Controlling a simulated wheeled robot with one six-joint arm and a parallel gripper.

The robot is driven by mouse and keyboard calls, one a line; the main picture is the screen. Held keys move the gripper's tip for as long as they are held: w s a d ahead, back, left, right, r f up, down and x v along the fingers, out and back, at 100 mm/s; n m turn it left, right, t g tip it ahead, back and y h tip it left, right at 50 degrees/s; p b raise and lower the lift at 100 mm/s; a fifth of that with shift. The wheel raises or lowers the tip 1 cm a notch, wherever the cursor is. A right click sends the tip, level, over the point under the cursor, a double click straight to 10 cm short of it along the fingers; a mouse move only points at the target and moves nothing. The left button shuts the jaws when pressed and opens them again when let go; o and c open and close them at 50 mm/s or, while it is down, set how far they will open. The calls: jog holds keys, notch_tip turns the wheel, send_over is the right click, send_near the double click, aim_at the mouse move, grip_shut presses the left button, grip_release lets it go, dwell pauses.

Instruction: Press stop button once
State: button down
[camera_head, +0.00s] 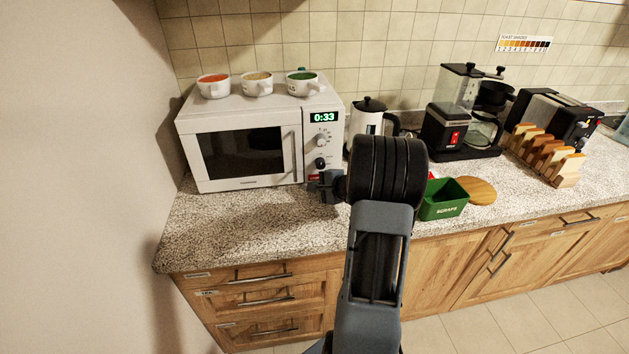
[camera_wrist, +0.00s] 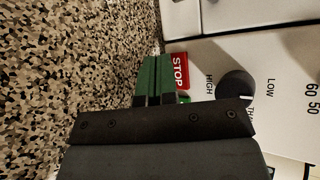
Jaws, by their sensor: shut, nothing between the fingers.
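The white microwave (camera_head: 240,100) stands at the left of the counter, door shut, its green display (camera_head: 324,117) reading 0:33. Its red stop button (camera_wrist: 180,71), lettered STOP, shows low on the panel in the wrist view; only a sliver of red shows in the head view (camera_head: 313,178). My gripper (camera_wrist: 155,62) is shut and empty. Its green fingertips are right beside the stop button in the wrist view; whether they touch it I cannot tell. My gripper also shows in front of the panel's lower part in the head view (camera_head: 318,183).
A dark knob (camera_wrist: 236,86) marked HIGH and LOW is next to the button. Three cups, one of them a cup of red content (camera_head: 214,86), stand on the microwave. A kettle (camera_head: 368,118) and a green scraps bin (camera_head: 444,199) are to the right. Counter before the microwave is clear.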

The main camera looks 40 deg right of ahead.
jog(key=shift+s+a+b, duration=0.35)
jog(key=shift+s, duration=0.4)
jog(key=shift+s+a+b, duration=0.35)
jog(key=shift+s+a, duration=0.05)
jog(key=shift+s, duration=0.35)
jog(key=shift+s+a+b, duration=0.35)
jog(key=shift+s, duration=0.4)
